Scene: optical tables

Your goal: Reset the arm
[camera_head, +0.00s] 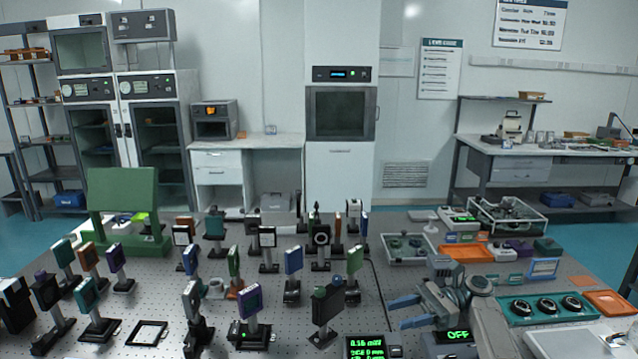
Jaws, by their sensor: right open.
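My right arm comes in from the lower right, and its gripper (410,311) is over the front right part of the optical table (270,338). Its two blue fingers point left and are apart, with nothing between them. A black box with a green "OFF" display (457,336) stands just below the gripper in the picture. My left arm and left gripper do not show.
Several post-mounted optics, such as a purple-framed one (250,302), crowd the table's left and middle. A green display (366,345) sits at the front edge. A green tray (548,309) with black round parts and an orange tray (611,302) lie at right.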

